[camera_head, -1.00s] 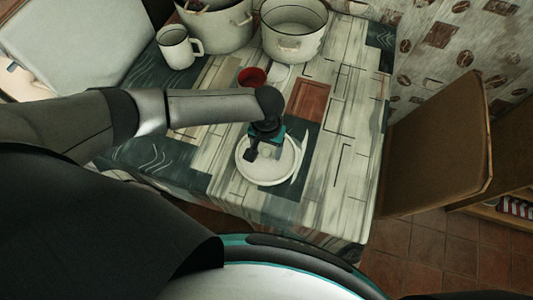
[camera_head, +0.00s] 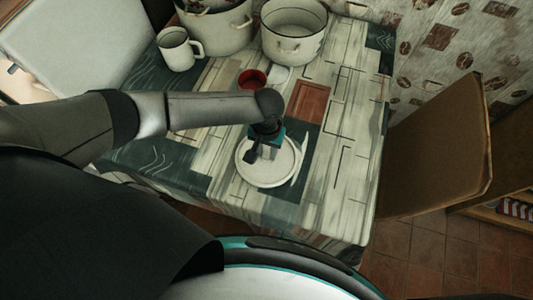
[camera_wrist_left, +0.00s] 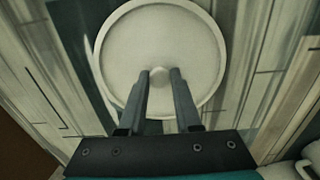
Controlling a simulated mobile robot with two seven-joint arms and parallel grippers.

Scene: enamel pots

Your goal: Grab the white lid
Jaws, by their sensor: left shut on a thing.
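The white lid (camera_head: 270,174) is a round disc with a raised rim on the patterned tablecloth, near the table's front edge. In the left wrist view the lid (camera_wrist_left: 190,40) fills the upper middle, with a small round knob (camera_wrist_left: 159,76) at its centre. My left gripper (camera_head: 262,155) is over the lid from above. In the wrist view its two fingers (camera_wrist_left: 160,80) are closed on either side of the knob. Whether the lid is clear of the cloth cannot be told. My right gripper is not in view.
Two white enamel pots (camera_head: 293,33) (camera_head: 215,30) and a white mug (camera_head: 177,48) stand at the back of the table. A red cup (camera_head: 251,79) is behind my gripper. A chair (camera_head: 440,150) stands at the right.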

